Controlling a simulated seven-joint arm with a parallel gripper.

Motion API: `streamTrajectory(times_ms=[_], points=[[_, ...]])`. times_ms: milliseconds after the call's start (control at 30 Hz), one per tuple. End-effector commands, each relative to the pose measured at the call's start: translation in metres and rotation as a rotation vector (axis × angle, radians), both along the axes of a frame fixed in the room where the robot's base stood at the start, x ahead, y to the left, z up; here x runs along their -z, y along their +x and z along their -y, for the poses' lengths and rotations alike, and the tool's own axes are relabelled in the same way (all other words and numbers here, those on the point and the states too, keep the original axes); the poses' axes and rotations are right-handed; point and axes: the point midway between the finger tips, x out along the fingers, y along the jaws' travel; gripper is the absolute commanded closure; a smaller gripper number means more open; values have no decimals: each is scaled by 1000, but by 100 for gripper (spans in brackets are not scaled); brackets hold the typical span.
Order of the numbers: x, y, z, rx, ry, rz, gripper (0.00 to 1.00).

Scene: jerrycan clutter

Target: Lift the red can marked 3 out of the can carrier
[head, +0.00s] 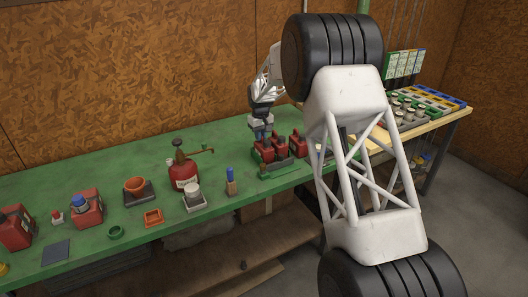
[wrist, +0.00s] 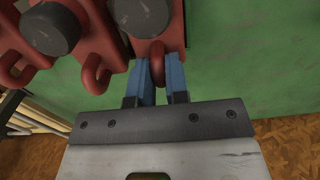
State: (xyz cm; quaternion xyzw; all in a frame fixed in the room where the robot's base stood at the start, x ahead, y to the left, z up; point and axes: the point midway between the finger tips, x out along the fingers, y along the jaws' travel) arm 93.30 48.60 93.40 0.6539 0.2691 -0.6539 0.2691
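Several red cans with dark caps stand close together in the can carrier (head: 283,163) on the green bench; their number marks are not readable. My gripper (head: 264,140) is over the leftmost can (head: 264,154) in the head view. In the wrist view my gripper's two blue fingers (wrist: 160,78) sit close on either side of this can's red handle loop (wrist: 158,62) and appear shut on it. The can's grey cap (wrist: 142,15) shows just beyond. Two neighbouring cans show to its left, one with a dark cap (wrist: 50,28). The can bodies are mostly hidden there.
On the green bench (head: 110,190) left of the carrier stand a blue-topped item (head: 231,182), a grey holder (head: 194,198), a red oil can (head: 184,174) and more red cans (head: 87,208). My white arm frame hides the bench right of the carrier.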

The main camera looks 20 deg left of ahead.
Motion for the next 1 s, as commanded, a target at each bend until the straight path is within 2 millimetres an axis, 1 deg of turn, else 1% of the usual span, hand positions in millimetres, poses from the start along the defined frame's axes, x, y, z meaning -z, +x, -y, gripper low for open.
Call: streamTrajectory(times_ms=[33,67,1000], points=[[0,0,0,0,0,0,96],[0,0,0,0,0,0,100],[-3,-3,3,0,1,1,100]])
